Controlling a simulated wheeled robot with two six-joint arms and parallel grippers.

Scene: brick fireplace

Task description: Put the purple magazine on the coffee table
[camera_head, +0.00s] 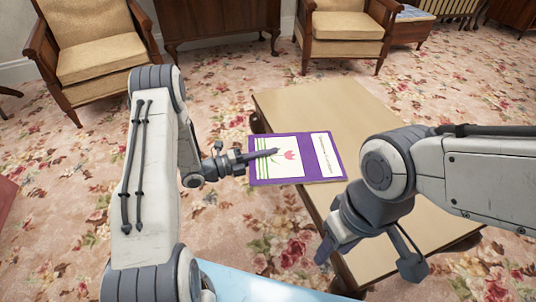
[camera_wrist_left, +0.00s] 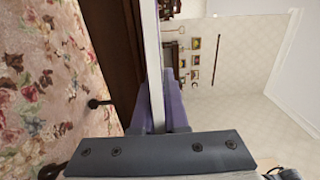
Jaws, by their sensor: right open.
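The purple magazine (camera_head: 311,172) has a white panel with a pink tulip and green stripes. My left gripper (camera_head: 264,153) is shut on its left side in the head view. The magazine shows edge-on between the fingers in the left wrist view (camera_wrist_left: 173,100). In the head view it overlaps the wooden coffee table (camera_head: 330,105), with its left part past the table's left edge. I cannot tell whether it touches the top. My right gripper (camera_head: 372,258) is open and empty over the near part of the table.
Two cushioned armchairs (camera_head: 100,58) (camera_head: 346,25) and a dark wooden cabinet (camera_head: 215,18) stand at the back. Floral carpet (camera_head: 215,95) surrounds the table. The table's far part is bare. A light blue surface (camera_head: 255,287) shows at the bottom.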

